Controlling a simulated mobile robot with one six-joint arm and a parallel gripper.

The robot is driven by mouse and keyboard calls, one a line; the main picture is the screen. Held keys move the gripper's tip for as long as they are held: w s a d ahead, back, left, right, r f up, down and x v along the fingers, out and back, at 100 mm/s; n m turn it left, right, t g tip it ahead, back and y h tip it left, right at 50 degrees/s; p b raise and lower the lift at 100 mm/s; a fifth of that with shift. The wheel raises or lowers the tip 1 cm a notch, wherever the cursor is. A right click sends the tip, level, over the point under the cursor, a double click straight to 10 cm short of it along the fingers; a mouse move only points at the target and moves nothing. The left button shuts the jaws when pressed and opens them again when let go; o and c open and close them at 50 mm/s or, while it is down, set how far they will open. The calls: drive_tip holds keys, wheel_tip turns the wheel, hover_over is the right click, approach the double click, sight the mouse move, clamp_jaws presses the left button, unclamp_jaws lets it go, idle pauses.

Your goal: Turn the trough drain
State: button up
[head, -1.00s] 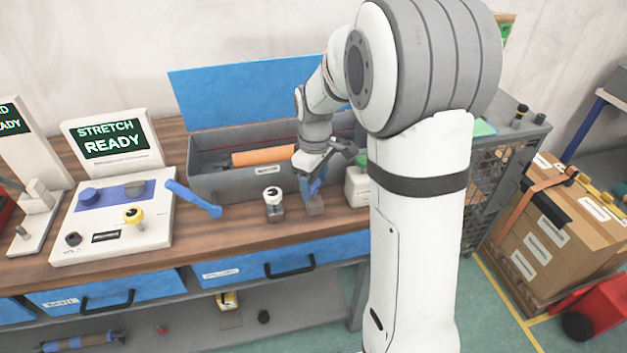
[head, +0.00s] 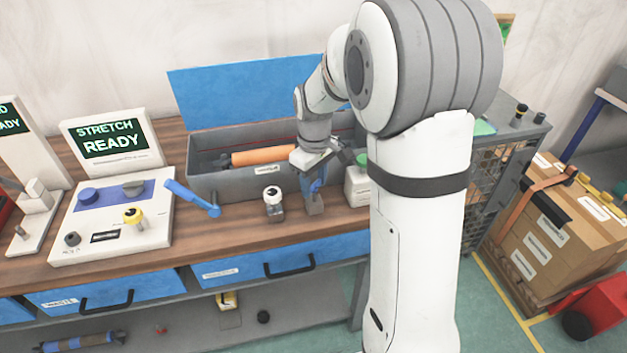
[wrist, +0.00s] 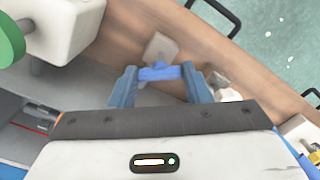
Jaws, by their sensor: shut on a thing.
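The trough (head: 225,182) is a long grey box with a raised blue lid on the workbench. At its front right, a small grey block (head: 315,205) carries a blue handle, which I take as the drain. The blue handle (wrist: 160,72) lies crosswise between my two fingers in the wrist view. My gripper (head: 313,184) is shut on this handle, pointing down in front of the trough. The fingers (wrist: 161,86) touch or nearly touch its ends. The handle's exact angle is hard to tell in the head view, because the gripper partly hides it.
A white-topped knob (head: 272,194) stands just left of the drain. A blue lever (head: 192,198) is farther left, beside the STRETCH READY panel (head: 113,215). An orange roll (head: 262,157) lies in the trough.

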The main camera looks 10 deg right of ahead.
sight(314, 183)
drive_tip(key=m, duration=0.7)
idle(0.6)
drive_tip(key=o, duration=1)
wheel_tip(314, 183, up, 8)
drive_tip(key=shift+f, duration=0.1)
